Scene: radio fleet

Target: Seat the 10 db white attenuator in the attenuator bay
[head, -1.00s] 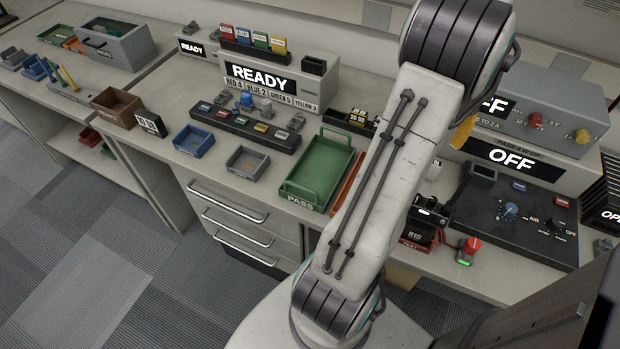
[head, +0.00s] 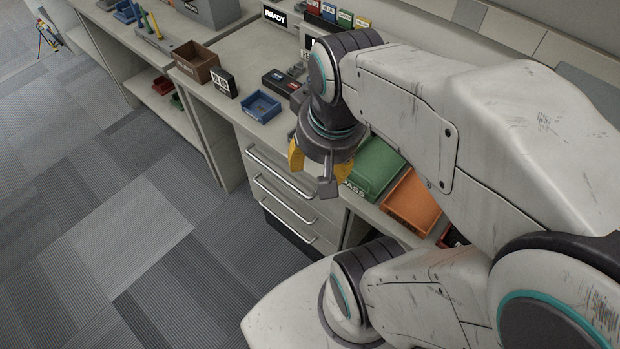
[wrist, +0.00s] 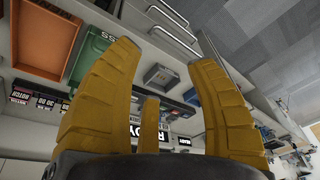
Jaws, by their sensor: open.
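My gripper (head: 318,172) hangs over the bench's front edge in the head view, in front of the green PASS tray. Its yellow fingers are spread and empty in the wrist view (wrist: 166,58). A row of black labelled blocks (wrist: 45,102) stands past the trays at left in the wrist view; some marks read like DB values, but I cannot tell which is 10 dB. I cannot pick out the white attenuator or the attenuator bay; my arm covers much of the bench in the head view.
The green tray (head: 374,168) and an orange tray (head: 412,203) lie beside my arm. A grey bin (wrist: 160,76) shows between my fingers. Floor in front of the drawers is clear.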

